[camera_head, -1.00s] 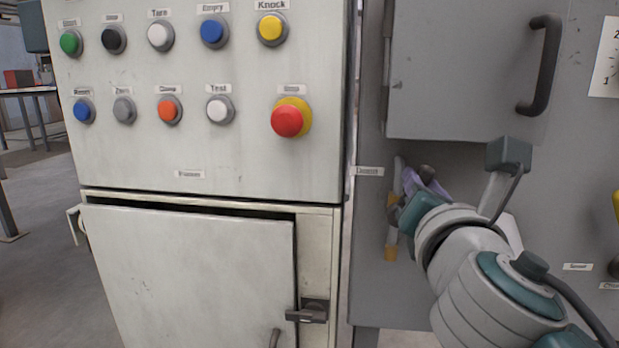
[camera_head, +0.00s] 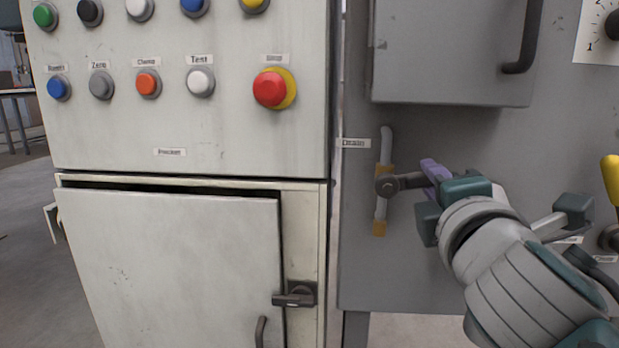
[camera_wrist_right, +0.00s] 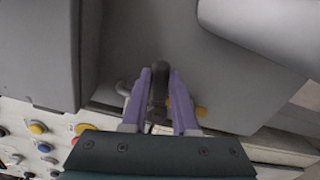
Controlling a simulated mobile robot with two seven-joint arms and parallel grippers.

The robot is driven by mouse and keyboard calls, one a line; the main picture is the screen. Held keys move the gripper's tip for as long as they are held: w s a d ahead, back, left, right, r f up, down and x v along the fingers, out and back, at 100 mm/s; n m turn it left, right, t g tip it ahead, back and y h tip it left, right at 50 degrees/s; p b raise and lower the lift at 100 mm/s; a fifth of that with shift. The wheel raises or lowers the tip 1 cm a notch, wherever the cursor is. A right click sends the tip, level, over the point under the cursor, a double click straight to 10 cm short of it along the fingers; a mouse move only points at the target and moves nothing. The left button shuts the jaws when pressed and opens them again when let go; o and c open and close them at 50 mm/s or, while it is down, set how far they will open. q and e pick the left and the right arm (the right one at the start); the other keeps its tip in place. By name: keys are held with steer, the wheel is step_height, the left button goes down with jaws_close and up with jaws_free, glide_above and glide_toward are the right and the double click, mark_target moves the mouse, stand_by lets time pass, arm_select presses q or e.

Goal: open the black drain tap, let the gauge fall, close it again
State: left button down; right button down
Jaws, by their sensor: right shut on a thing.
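The black drain tap (camera_head: 405,181) sits on a pale vertical pipe (camera_head: 384,150) with brass-coloured fittings, beside the Drain label (camera_head: 354,143). Its lever points right in the head view, across the pipe. My right gripper (camera_head: 432,177) is shut on the lever's outer end. In the right wrist view the dark lever (camera_wrist_right: 160,83) stands between the two purple fingers of my right gripper (camera_wrist_right: 160,100). My left gripper is not in view.
A grey box with a dark handle (camera_head: 525,40) juts out above the tap. A pale cabinet with push buttons and a red stop button (camera_head: 270,89) stands to the left, its lower door (camera_head: 180,270) slightly ajar. A yellow handle (camera_head: 611,180) is at far right.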

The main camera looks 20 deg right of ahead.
steer(key=shift+f+m+b, duration=0.6)
steer(key=shift+f+m, duration=0.05)
steer(key=shift+m, duration=0.55)
steer(key=c, duration=0.7)
jaws_free()
